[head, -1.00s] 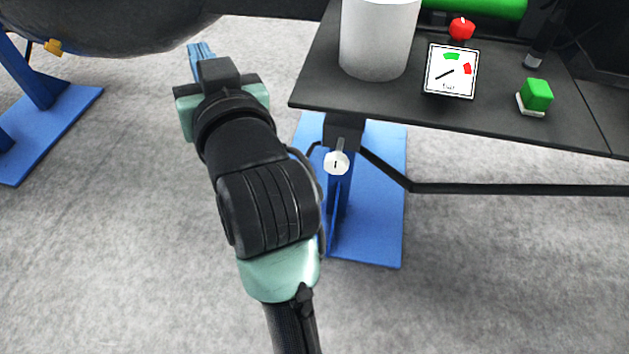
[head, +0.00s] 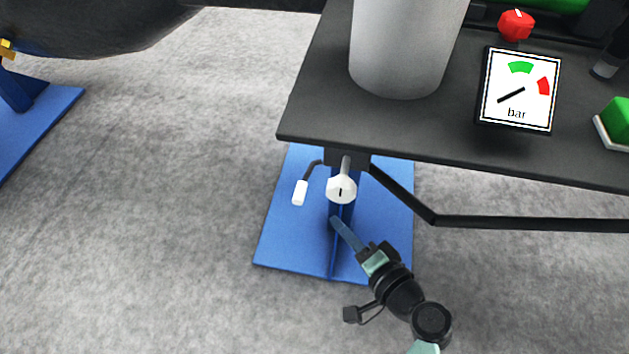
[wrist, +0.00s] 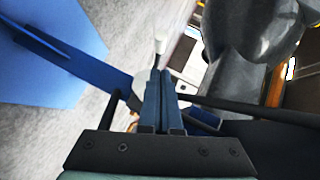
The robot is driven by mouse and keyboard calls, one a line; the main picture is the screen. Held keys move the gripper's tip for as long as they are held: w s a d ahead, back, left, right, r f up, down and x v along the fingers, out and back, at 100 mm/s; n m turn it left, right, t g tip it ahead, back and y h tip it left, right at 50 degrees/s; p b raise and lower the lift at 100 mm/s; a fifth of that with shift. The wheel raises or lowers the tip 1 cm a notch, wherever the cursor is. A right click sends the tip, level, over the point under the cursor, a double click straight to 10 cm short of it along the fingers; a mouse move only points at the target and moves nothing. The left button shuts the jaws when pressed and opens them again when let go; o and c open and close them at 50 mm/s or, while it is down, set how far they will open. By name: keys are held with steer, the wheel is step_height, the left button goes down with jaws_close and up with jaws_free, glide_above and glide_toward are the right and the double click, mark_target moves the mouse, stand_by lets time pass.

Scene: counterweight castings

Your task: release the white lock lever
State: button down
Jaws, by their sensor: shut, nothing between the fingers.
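The white lock lever (head: 300,192) is a white grip on a bent dark rod, hanging below the front left corner of the dark table. In the wrist view a white grip (wrist: 159,44), apparently the lever's, shows just beyond my fingertips. My gripper (head: 335,223) has slim blue fingers, shut and empty. In the head view its tips appear below and right of the lever, in front of the blue stand. I see no clear contact; the depth gap is hard to tell. The fingers also fill the middle of the wrist view (wrist: 160,75).
A white round knob (head: 341,188) with a black mark sits right of the lever, above my fingertips. A dark bar (head: 530,222) runs right under the table (head: 300,112). A grey cylinder (head: 405,45) and a gauge (head: 518,90) stand on top.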

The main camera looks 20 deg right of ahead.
mark_target(305, 189)
steer(key=shift+s, duration=0.1)
steer(key=b+x, duration=0.2)
steer(key=x, duration=0.8)
steer(key=shift+r, duration=0.1)
stand_by(0.5)
